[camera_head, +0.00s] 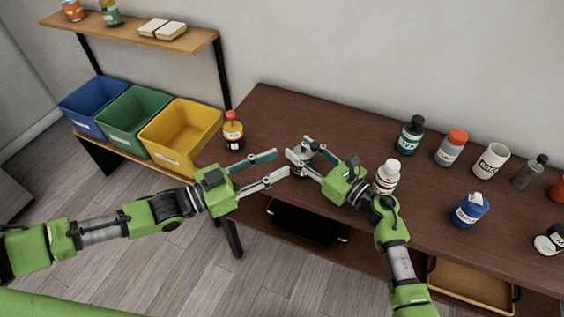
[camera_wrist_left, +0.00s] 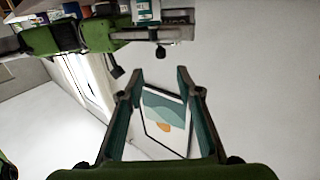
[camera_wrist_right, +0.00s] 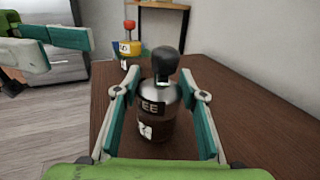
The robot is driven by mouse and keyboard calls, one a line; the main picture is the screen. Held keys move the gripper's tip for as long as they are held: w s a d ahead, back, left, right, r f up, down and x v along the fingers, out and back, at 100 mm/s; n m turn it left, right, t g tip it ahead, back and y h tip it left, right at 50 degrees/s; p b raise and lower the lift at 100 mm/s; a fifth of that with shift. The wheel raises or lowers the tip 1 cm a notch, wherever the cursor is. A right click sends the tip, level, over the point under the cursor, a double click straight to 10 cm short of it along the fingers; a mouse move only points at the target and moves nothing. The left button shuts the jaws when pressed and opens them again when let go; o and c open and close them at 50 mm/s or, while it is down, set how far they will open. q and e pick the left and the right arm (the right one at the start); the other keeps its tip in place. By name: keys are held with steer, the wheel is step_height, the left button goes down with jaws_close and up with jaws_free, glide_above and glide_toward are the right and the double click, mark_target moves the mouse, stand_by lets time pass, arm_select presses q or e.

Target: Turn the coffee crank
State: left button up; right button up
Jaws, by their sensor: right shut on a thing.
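The coffee grinder (camera_wrist_right: 157,112) stands upright on the brown table, with a dark body, a metal top and a partly hidden label ending in "EE". Its black crank knob (camera_wrist_right: 165,61) sticks up at the top. My right gripper (camera_wrist_right: 158,80) is shut on the grinder's body, one finger on each side. In the head view the grinder (camera_head: 299,160) is mostly hidden by that gripper. My left gripper (camera_head: 282,163) is open and empty, its fingertips just left of the grinder, apart from the knob. The left wrist view shows its fingers (camera_wrist_left: 160,75) spread.
A red-capped sauce bottle (camera_head: 233,131) stands at the table's left end. A white bottle (camera_head: 387,176) is close to my right arm. Blue, green and yellow bins (camera_head: 187,151) sit left. The table's back middle is clear.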

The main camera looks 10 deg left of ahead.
arm_select(q)
steer(key=n+t+y, duration=0.2)
steer(key=n+y, duration=0.4)
steer(key=y, duration=0.3)
glide_toward(314, 145)
steer(key=x, duration=1)
steer(key=shift+w+d, duration=0.15)
steer(key=shift+w, duration=0.15)
steer(key=shift+c, duration=0.5)
steer(key=shift+m, duration=0.3)
jaws_close()
